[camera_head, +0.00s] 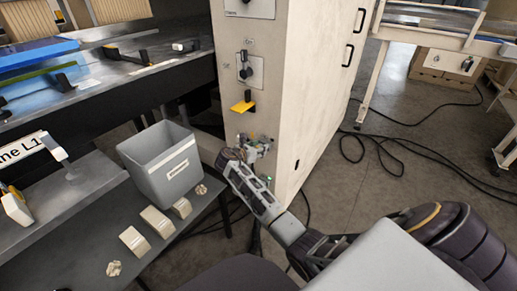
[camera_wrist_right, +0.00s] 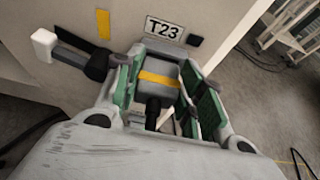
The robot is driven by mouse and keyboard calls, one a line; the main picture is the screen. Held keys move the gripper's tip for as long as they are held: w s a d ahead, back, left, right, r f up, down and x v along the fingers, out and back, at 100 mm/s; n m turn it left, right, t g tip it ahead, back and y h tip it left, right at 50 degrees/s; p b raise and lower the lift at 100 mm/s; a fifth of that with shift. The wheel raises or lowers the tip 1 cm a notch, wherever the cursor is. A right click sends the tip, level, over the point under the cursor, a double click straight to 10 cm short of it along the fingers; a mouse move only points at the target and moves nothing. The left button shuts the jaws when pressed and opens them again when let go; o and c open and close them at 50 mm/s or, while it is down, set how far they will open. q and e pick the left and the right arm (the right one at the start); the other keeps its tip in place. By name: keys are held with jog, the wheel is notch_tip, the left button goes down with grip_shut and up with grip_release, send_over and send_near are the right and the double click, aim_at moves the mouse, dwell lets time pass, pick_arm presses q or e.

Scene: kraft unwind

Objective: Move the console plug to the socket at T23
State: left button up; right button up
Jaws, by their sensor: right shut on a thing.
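The console plug (camera_wrist_right: 158,80) is a grey block with a yellow band and a black cable end. My right gripper (camera_wrist_right: 155,85) is shut on it, with green-padded fingers on both sides. The plug is directly below the T23 label (camera_wrist_right: 165,29) on the cabinet face. The socket is hidden behind the plug, and I cannot tell whether the plug is seated in it. In the head view my right gripper (camera_head: 240,158) is at the lower front of the cabinet, and the plug is not clear there. My left gripper is not in view.
A black lever with a white end (camera_wrist_right: 44,44) sticks out left of the plug. The tall beige cabinet (camera_head: 298,90) fills the middle. A grey bin (camera_head: 150,170) and several small parts lie on the table (camera_head: 85,225) at left. Black cables (camera_head: 415,150) lie on the floor.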

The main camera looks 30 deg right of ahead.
jog(key=o, duration=1.3)
jog(key=shift+v, duration=6)
